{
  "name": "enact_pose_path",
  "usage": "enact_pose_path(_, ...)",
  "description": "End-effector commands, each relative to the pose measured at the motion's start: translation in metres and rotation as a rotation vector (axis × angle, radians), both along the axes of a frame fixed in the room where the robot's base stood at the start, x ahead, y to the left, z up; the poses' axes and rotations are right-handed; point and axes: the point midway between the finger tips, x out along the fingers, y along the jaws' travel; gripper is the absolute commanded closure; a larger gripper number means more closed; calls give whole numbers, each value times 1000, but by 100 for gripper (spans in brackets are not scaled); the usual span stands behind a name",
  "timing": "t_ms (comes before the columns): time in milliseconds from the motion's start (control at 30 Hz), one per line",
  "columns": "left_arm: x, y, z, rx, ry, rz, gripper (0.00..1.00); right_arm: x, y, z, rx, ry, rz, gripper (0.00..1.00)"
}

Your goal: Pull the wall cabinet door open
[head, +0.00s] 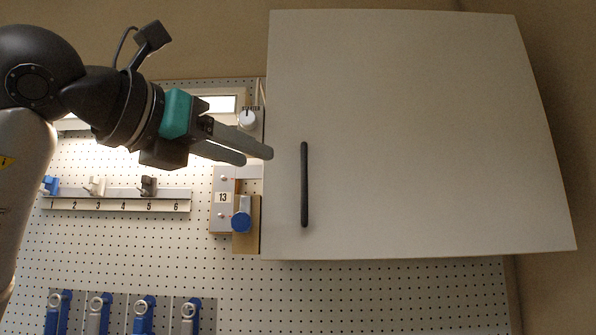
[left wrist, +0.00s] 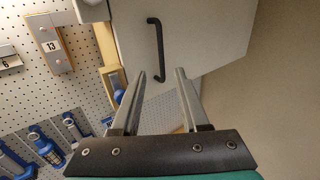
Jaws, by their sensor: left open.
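The wall cabinet door (head: 420,120) is a large pale panel on the right of the head view, and it looks shut. Its dark vertical bar handle (head: 304,184) is near the door's left edge. My left gripper (head: 258,156) is open, with its fingertips just left of the handle and apart from it. In the left wrist view the two fingers (left wrist: 160,74) stand apart with nothing between them. There the handle (left wrist: 157,50) is beyond the fingertips, and the door (left wrist: 205,40) lies behind it. My right gripper is in neither view.
A pegboard (head: 380,295) covers the wall below and left of the cabinet. A white knob (head: 247,120), a plate marked 13 (head: 222,197) and a blue knob (head: 241,222) are close to the door's left edge. A numbered rail (head: 115,203) and several blue tools hang further left.

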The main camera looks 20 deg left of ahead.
Motion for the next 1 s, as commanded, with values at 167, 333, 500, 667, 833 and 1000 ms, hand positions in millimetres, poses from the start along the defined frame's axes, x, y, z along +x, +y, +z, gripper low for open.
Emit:
enact_pose_path(167,39,-14,1,1,6,-4,55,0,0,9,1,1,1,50)
enact_pose_path(333,74,-25,1,2,3,-3,55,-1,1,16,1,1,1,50)
enact_pose_path(500,100,-33,1,1,3,-4,55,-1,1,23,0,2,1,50)
enact_pose_path(667,113,-37,0,1,1,-4,55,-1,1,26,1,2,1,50)
enact_pose_path(833,116,-38,-1,2,0,-3,55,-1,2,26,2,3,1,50)
enact_pose_path(1000,116,-38,-1,2,0,-3,55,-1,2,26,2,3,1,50)
